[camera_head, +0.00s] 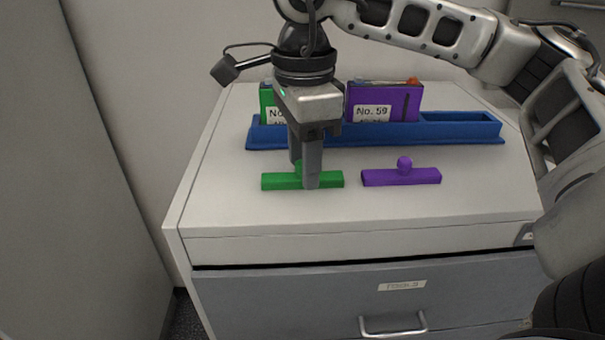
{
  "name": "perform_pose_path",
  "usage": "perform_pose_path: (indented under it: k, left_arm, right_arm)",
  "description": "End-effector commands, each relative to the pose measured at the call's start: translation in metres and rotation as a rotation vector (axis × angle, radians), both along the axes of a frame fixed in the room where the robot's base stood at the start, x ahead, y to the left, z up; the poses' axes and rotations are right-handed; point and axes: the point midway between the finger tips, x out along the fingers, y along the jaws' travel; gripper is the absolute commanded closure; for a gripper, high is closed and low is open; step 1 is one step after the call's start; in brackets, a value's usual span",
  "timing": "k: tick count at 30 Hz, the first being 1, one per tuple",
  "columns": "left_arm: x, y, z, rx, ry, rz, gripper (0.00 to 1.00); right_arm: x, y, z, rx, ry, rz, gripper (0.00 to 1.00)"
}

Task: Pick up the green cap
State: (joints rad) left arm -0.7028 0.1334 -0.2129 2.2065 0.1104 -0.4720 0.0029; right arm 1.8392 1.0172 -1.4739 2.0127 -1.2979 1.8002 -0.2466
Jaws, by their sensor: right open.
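The green cap (275,181) is a flat bar with a round knob. It lies on the white cabinet top, left of the purple cap (402,177). My right gripper (306,178) points straight down over the middle of the green cap. Its fingers are open and come down around the knob, which is mostly hidden behind the near finger. I cannot tell whether the fingers touch the cap. My left gripper is not in view.
Behind the caps stands a blue rack (350,134) holding a green battery (266,103) and a purple battery (408,104) labelled No. 59. The rack's right slot is empty. The cabinet top (480,205) is clear in front. A drawer with a handle (393,325) is below.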

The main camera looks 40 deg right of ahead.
Motion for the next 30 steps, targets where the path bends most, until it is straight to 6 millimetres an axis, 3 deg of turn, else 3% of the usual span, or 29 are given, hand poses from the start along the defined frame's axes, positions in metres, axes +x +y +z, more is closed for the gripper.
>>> perform_pose_path:
  k: [4,8,9,23,27,30]
  left_arm:
    - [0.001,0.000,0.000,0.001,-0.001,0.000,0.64]
    - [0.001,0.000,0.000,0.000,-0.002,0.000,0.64]
    - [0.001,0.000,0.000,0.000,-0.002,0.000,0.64]
    - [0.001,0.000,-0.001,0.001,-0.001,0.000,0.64]
    - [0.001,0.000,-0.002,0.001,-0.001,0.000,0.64]
    - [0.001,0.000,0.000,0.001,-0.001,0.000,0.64]
  right_arm:
    - [0.000,0.000,0.000,0.000,0.000,0.000,0.61]
    - [0.000,0.000,0.000,0.000,0.000,0.000,0.97]
    - [0.000,0.000,0.000,0.000,0.000,0.000,1.00]
    - [0.000,0.000,0.009,0.001,-0.003,0.000,1.00]
    - [0.001,0.001,0.032,0.003,-0.005,0.003,1.00]
    - [-0.004,0.020,0.054,0.000,-0.005,0.010,1.00]
